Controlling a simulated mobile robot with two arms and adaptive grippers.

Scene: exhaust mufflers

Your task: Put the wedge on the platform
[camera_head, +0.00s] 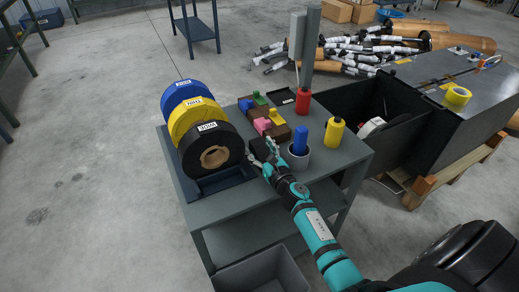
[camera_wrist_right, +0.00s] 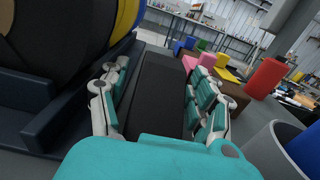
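A dark block (camera_wrist_right: 155,92), which looks like the wedge, lies between the two fingers of my right gripper (camera_wrist_right: 158,88) in the wrist view. The fingers appear to press on both its sides. In the head view my right gripper (camera_head: 262,155) is low over the grey table (camera_head: 248,200), between the black roll (camera_head: 212,150) and the grey cup (camera_head: 299,158); the block there is mostly hidden by the fingers. I cannot tell which surface is the platform; a dark blue stand (camera_head: 222,178) carries the rolls. My left gripper is out of view.
Yellow (camera_head: 188,112) and blue (camera_head: 181,92) rolls stand behind the black one. Brown blocks (camera_head: 279,131) with coloured pieces lie behind the gripper. A red bottle (camera_head: 303,102), a yellow bottle (camera_head: 334,133) and a blue item (camera_head: 300,139) in the cup stand at right.

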